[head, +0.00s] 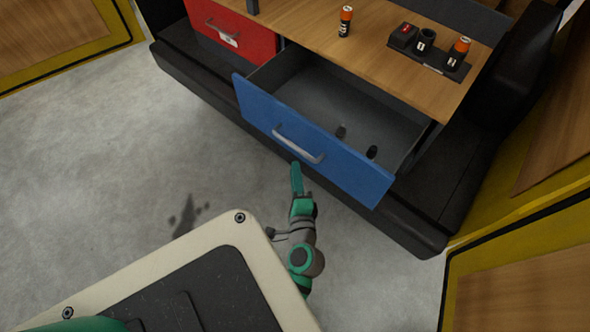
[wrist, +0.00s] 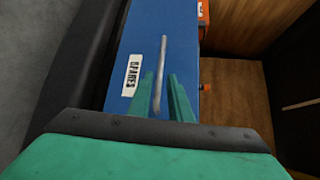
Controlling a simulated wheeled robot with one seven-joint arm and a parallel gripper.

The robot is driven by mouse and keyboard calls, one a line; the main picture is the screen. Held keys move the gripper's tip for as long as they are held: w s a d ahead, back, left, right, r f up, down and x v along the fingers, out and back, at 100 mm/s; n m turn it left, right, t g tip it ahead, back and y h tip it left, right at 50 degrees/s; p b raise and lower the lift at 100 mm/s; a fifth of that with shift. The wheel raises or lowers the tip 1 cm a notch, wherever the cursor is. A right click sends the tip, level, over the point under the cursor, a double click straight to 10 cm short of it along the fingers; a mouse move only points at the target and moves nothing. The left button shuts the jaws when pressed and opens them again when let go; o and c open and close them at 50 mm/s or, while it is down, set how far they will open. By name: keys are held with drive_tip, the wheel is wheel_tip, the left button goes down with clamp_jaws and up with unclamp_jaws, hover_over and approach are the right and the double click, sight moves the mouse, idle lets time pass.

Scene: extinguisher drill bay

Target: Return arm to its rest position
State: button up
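My arm reaches forward from my base in the head view, and my gripper (head: 297,168) is just in front of the blue drawer (head: 355,178), close to its metal handle (head: 298,147). The drawer is pulled open. In the wrist view my gripper (wrist: 161,75) has its two green fingers apart, with the drawer handle (wrist: 162,55) showing between and beyond them. I cannot tell whether the fingers touch the handle. The blue drawer front (wrist: 140,40) carries a white label reading "SPARES".
Two small dark pieces (head: 341,131) lie in the drawer. The red drawer (head: 245,38) is shut. On the wooden top stand an orange-and-black cylinder (head: 345,22) and a black holder (head: 428,62) with another orange-topped cylinder (head: 461,47). Floor at left is clear.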

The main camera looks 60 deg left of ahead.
idle(0.4)
drive_tip(key=d+f+t+h, duration=0.2)
drive_tip(key=d+t+h, duration=0.15)
drive_tip(key=d, duration=0.75)
drive_tip(key=d+f+t+h, duration=0.25)
drive_tip(key=d+h, duration=0.25)
drive_tip(key=d, duration=0.6)
drive_tip(key=s+d+r+n+t+h, duration=0.1)
drive_tip(key=s+d+r+n+h, duration=0.2)
drive_tip(key=d, duration=0.4)
drive_tip(key=s+d+r+n+t+h, duration=0.1)
drive_tip(key=s+d+r+n+h, duration=0.2)
drive_tip(key=s+d, duration=0.3)
drive_tip(key=shift+s+d+r+n, duration=0.3)
drive_tip(key=shift+d+r+n, duration=0.1)
drive_tip(key=shift+r, duration=0.5)
drive_tip(key=shift+w+a, duration=0.1)
drive_tip(key=shift+a, duration=0.05)
